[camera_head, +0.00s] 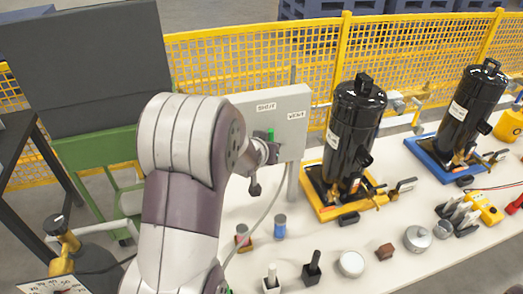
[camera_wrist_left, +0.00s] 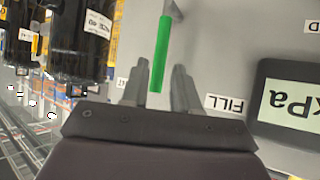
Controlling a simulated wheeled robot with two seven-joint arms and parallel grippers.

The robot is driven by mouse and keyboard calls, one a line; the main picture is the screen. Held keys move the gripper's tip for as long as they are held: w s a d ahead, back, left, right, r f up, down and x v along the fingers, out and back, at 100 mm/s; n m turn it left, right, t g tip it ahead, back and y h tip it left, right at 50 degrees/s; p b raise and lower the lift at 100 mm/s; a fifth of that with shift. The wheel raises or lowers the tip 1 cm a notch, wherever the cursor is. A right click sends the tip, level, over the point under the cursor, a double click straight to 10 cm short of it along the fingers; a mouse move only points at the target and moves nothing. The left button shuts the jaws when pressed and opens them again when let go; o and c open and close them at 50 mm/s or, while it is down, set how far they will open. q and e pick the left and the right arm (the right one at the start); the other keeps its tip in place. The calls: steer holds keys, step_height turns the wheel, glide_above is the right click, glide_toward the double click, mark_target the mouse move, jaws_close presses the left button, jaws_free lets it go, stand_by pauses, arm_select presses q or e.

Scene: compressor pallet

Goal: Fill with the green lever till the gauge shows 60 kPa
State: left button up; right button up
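The green lever (camera_wrist_left: 160,55) lies between the two fingers of my left gripper (camera_wrist_left: 162,68) in the left wrist view, with a gap on each side. The gripper is open. A FILL label (camera_wrist_left: 226,104) is on the grey panel beside it. A dark kPa display (camera_wrist_left: 288,98) is cut off at the right edge, and no number shows. In the head view the green lever (camera_head: 270,134) shows small on the grey control box (camera_head: 293,118), with SHUT and VENT labels. My left arm hides the box's left part and most of the left gripper. My right gripper is not in view.
Two black tanks (camera_head: 354,125) (camera_head: 472,105) stand on yellow and blue bases on the white table (camera_head: 300,225). Small parts, including a blue-topped cylinder (camera_head: 280,226), lie towards the front. A yellow mesh fence (camera_head: 240,62) runs behind. A dial (camera_head: 58,286) is partly visible lower left.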

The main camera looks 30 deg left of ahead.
arm_select(q)
steer(key=v, duration=0.6)
